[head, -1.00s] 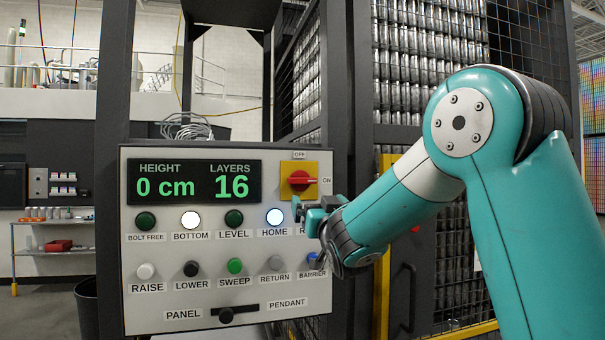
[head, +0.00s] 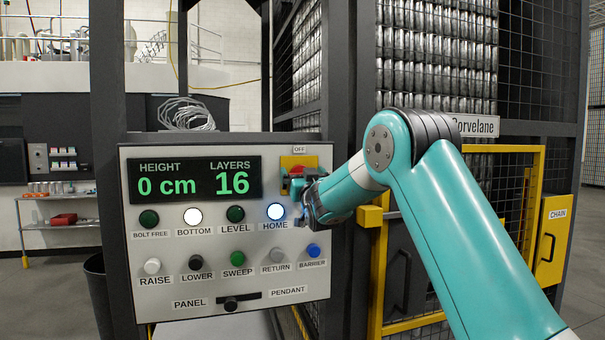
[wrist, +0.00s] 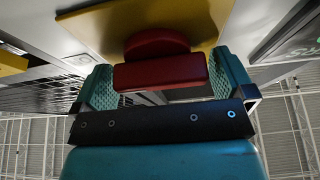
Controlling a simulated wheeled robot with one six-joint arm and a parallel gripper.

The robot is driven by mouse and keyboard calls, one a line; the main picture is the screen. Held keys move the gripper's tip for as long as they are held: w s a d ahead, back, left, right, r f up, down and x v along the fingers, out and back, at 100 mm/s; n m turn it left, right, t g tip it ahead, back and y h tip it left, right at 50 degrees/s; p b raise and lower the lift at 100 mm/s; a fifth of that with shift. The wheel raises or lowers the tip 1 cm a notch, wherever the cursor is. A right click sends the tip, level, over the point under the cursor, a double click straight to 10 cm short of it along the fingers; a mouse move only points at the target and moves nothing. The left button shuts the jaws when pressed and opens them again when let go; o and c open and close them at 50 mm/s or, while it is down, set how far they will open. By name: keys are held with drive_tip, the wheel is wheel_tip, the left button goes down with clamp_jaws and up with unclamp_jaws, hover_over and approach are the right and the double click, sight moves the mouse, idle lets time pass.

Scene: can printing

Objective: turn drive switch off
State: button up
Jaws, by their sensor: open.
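The drive switch (head: 298,161) is a red handle on a yellow plate at the panel's upper right, below an OFF label. My gripper (head: 303,192) is at the switch in the head view and covers much of the handle and the ON label. In the wrist view, the red handle (wrist: 160,70) lies between my two teal fingers, one at each end of it. The fingers are open, and I cannot tell whether they touch it. The handle's present direction is hard to read in the head view.
The grey control panel (head: 330,285) has a display (head: 193,180) reading 0 cm and 16 layers, with lamps and buttons below. The HOME lamp (head: 276,211) is lit close to my gripper. A yellow-framed cage (head: 378,280) stands to the right.

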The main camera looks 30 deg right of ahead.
drive_tip(key=shift+c, duration=0.2)
drive_tip(key=c, duration=0.7)
